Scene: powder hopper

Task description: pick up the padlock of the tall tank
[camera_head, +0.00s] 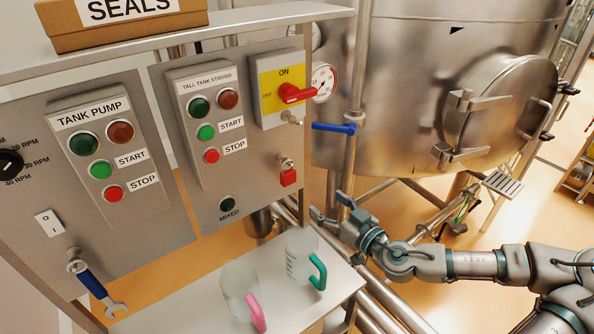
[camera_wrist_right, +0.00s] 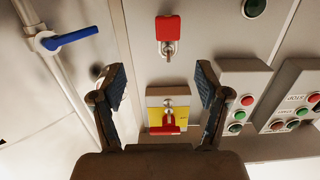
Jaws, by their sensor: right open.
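The red padlock (camera_head: 288,177) hangs by its shackle from the grey panel, below and apart from the yellow isolator switch (camera_head: 283,88) with its red handle. In the wrist view the padlock (camera_wrist_right: 168,28) appears upside down near the top, above the switch (camera_wrist_right: 167,118). My right gripper (camera_head: 331,205) is open and empty, to the lower right of the padlock in the head view. Its two fingers (camera_wrist_right: 160,88) stand wide apart in the wrist view, with the switch between them in the picture; the padlock lies beyond them, untouched. My left gripper is not in view.
A blue-handled valve (camera_head: 334,127) on a vertical pipe stands right of the panel. Two jugs, one with a pink handle (camera_head: 255,312) and one with a green handle (camera_head: 318,272), stand on the shelf (camera_head: 180,312) below. The large steel tank (camera_head: 400,90) is behind.

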